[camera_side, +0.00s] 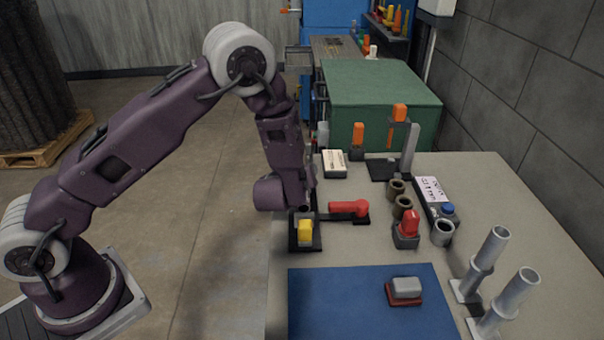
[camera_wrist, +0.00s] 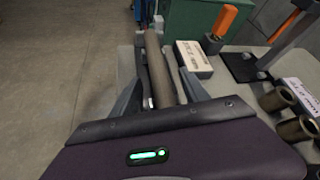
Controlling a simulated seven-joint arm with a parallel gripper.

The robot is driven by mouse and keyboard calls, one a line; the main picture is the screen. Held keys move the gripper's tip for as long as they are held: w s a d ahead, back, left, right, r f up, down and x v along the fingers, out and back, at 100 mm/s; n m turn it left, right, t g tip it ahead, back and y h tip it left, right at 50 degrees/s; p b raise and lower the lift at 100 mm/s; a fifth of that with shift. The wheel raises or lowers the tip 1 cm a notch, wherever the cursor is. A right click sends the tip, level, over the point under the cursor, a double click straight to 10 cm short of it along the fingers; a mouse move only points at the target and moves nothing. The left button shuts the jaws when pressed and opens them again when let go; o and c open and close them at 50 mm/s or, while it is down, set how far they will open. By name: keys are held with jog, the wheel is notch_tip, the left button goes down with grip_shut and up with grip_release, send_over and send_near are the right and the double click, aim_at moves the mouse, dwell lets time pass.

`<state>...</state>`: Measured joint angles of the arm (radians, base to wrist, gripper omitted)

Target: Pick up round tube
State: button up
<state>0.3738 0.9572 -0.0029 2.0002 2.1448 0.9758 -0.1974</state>
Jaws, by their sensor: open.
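A long brown round tube (camera_wrist: 159,74) lies lengthwise between the fingers of my open gripper (camera_wrist: 157,60) in the wrist view. There is a finger on each side of it, and I cannot tell whether either one touches it. Its near end runs down toward the purple gripper body. In the side view my gripper (camera_side: 309,190) is low at the left edge of the table, and I cannot make out the tube there behind the arm.
On the grey table (camera_side: 545,210) are a white labelled box (camera_side: 334,163), a yellow part (camera_side: 305,231), a red-handled part (camera_side: 348,208), short brown rings (camera_side: 396,190) and two upright grey tubes (camera_side: 516,297). A blue mat (camera_side: 345,305) is mostly clear in front.

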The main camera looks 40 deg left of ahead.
jog(key=shift+w+a+f, duration=0.2)
jog(key=shift+w+a, duration=0.05)
jog(key=shift+w, duration=0.1)
grip_shut()
